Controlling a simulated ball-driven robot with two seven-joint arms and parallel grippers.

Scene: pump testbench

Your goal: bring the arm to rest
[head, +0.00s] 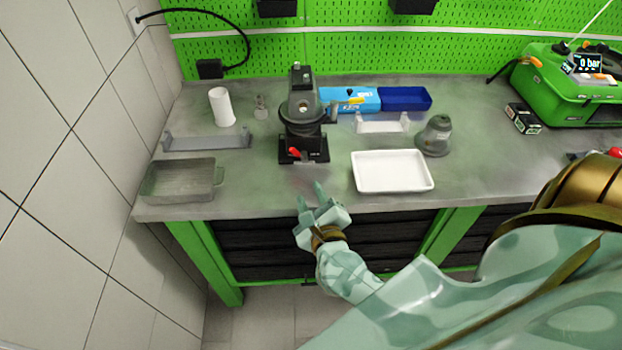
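My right gripper (311,196) is in the head view, at the front edge of the workbench, with its arm coming in from the lower right. Its two fingers point away from me toward the black pump stand and stand apart, with nothing between them. The black pump stand (303,115) with a red lever stands on the bench beyond the fingertips, apart from them. My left gripper does not show.
A white tray (392,171) lies right of the gripper, a grey tray (178,181) at the left. A white cylinder (221,106), blue bins (404,98), a grey dome-shaped part (435,136) and a green case (560,88) stand farther back. Bare bench (255,185) lies left of the gripper.

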